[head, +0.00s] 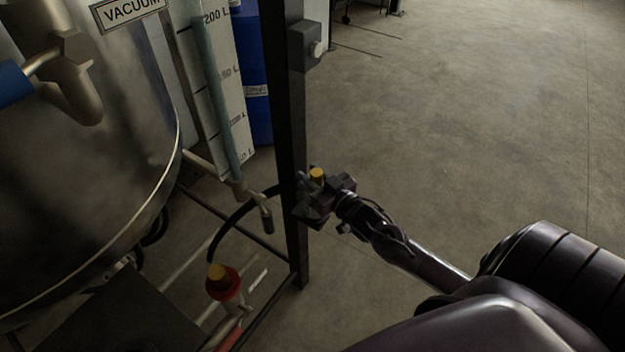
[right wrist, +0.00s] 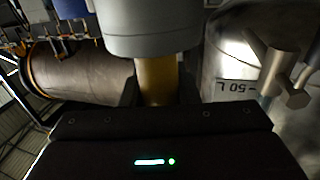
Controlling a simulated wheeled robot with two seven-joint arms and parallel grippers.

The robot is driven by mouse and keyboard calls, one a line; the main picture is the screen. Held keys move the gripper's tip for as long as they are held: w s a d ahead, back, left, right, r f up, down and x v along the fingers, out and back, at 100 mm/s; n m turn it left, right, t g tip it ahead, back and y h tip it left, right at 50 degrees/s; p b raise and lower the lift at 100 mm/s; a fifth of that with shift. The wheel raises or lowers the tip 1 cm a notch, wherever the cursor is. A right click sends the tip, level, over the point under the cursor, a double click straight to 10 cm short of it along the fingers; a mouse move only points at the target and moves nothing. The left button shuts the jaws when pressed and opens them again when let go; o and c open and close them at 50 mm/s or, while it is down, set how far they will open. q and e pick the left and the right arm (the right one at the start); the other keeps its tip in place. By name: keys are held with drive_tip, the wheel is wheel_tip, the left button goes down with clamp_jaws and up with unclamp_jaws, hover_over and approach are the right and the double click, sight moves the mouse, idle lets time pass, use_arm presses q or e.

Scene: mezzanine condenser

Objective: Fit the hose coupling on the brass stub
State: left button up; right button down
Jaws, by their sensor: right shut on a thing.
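My right gripper (head: 318,190) is beside the dark upright post in the head view. It is shut on a yellow piece (head: 317,174), which I take to be the hose coupling. In the right wrist view the yellow piece (right wrist: 158,78) is between the fingers, against a wide grey cylinder (right wrist: 150,28). A black hose (head: 232,222) curves from behind the post, near the gripper, down to the left; its join to the held piece is hidden. A red fitting with a yellow top (head: 217,272) stands lower left, apart from the gripper; whether this is the brass stub is unclear. My left gripper is out of view.
The dark post (head: 295,140) stands directly left of the gripper, with a grey box (head: 307,42) higher up. A steel tank (head: 85,180) fills the left. A sight tube with a scale board (head: 222,75) and a blue drum (head: 255,115) stand behind. The floor right is open.

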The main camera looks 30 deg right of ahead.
wheel_tip(320, 180, up, 18)
drive_tip(key=shift+f+p, duration=0.25)
drive_tip(key=shift+p, duration=0.05)
drive_tip(key=shift+a+r, duration=0.15)
drive_tip(key=shift+r, duration=0.1)
drive_tip(key=s+a+f+n+g+y+b, duration=0.1)
drive_tip(key=s+a+f+n+y+b, duration=0.1)
drive_tip(key=a, duration=1.3)
drive_tip(key=s+a+f+n+g+y+b, duration=0.2)
drive_tip(key=a+y, duration=0.4)
drive_tip(key=a, duration=1)
wheel_tip(320, 180, down, 2)
drive_tip(key=shift+s+f+n+g+y, duration=0.1)
drive_tip(key=shift+s+n+g+y, duration=0.25)
drive_tip(key=shift+s+n, duration=0.55)
drive_tip(key=shift+w, duration=0.25)
drive_tip(key=shift+f+b, duration=1.65)
drive_tip(key=shift+f, duration=1.2)
